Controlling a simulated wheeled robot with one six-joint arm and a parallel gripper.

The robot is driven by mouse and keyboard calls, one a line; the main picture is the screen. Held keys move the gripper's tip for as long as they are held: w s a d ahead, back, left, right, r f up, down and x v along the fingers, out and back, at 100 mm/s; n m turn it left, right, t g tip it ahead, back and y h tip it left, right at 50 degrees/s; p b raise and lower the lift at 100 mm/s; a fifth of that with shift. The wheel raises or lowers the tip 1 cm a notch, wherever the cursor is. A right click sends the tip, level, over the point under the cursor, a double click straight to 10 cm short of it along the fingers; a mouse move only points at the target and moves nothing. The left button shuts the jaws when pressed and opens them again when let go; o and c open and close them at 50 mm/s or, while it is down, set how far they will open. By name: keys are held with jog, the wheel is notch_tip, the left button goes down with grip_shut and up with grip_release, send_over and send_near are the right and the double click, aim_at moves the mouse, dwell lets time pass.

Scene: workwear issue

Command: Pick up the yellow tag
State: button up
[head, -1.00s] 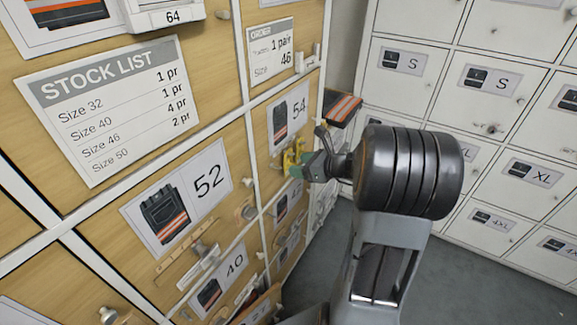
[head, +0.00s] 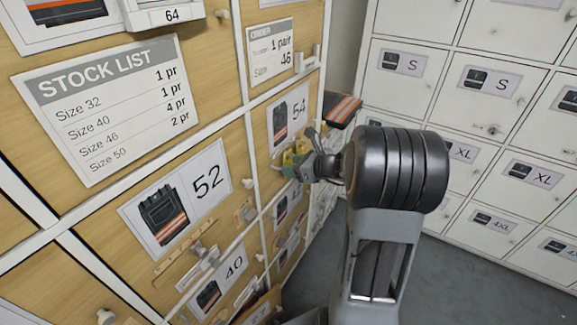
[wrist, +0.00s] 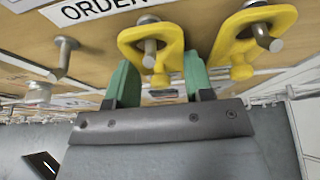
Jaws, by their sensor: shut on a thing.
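Two yellow tags hang side by side on metal pegs on the wooden door front. The left yellow tag (wrist: 152,38) is looped around its peg in the wrist view, and its lower end lies between the green fingers of my gripper (wrist: 160,78). My gripper is shut on this tag. The right yellow tag (wrist: 262,28) hangs on its own peg, just outside the right finger. In the head view the yellow tags (head: 293,158) are small and partly hidden by my gripper (head: 305,163), below the 54 label.
More pegs (wrist: 65,50) stick out at the left in the wrist view. A dark folded garment with an orange stripe (head: 342,108) juts out beyond my gripper. White lockers (head: 480,100) stand at the right. Grey floor (head: 470,280) is clear in front of them.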

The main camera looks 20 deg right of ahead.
jog(key=shift+r, duration=0.5)
jog(key=s+d+p, duration=0.1)
jog(key=s+d, duration=0.9)
jog(key=s, duration=0.5)
jog(key=shift+r+p, duration=0.25)
jog(key=shift+p, duration=0.15)
